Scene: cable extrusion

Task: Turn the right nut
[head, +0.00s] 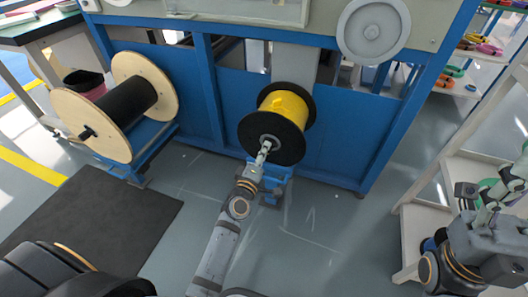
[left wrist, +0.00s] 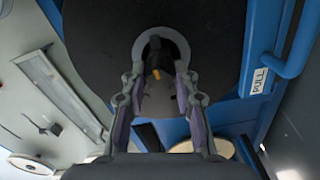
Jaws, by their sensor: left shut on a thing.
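The spool wound with yellow cable (head: 284,105) has black flanges and sits on the blue machine frame. Its near hub faces me. My left gripper (head: 265,149) reaches up to this hub. In the left wrist view, the black flange (left wrist: 95,35) fills the top. The fingers of the left gripper (left wrist: 164,92) stand on both sides of the dark nut (left wrist: 157,72) at the hub's grey ring and are shut on it. The fingers and shadow partly hide the nut. My right gripper (head: 515,178) is far off at the right edge, beside the shelf; its fingers are too small to read.
A wooden spool of black cable (head: 122,103) stands on a blue stand at the left. The blue machine frame (head: 345,150) rises behind the yellow spool. A white shelf (head: 425,222) is at the right. A dark mat (head: 100,218) lies on open grey floor.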

